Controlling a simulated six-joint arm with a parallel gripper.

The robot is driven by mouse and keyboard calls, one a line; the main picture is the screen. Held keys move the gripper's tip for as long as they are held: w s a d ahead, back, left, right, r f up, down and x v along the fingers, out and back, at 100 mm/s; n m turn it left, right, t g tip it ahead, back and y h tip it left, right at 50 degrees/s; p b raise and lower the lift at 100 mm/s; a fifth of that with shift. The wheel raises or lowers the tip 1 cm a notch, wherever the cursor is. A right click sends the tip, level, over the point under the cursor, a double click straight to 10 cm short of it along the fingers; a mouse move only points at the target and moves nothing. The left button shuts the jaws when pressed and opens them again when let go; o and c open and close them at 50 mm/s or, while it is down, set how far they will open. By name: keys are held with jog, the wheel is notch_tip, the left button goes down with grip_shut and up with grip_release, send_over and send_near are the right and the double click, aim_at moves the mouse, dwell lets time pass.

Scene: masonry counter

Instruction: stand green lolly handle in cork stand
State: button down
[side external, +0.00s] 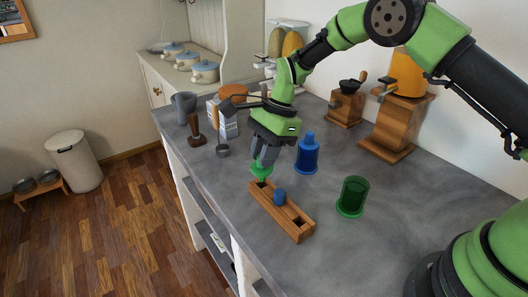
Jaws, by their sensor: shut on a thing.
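The cork stand (289,221) is a long brown block lying on the grey counter, with an empty square hole at its near end. A blue piece (280,196) stands in its middle. My gripper (262,165) points down over the stand's far end and is shut on the green lolly handle (260,174). The handle is just above or at the dark hole in that end; I cannot tell whether its lower tip is inside. The fingers hide its upper part.
A clear green cup (352,197) stands right of the stand, and a blue cup-like piece (307,156) behind it. A wooden grinder (346,105), a taller wooden mill (394,125), a tamper (196,131) and a grey mug (184,107) stand further back. The counter's left edge is close to the stand.

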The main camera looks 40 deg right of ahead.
jog(key=shift+f, duration=1.7)
jog(key=c, duration=1)
grip_release()
jog(key=shift+r, duration=0.1)
jog(key=v, duration=0.9)
jog(key=shift+d+r, duration=0.2)
jog(key=shift+r, duration=0.15)
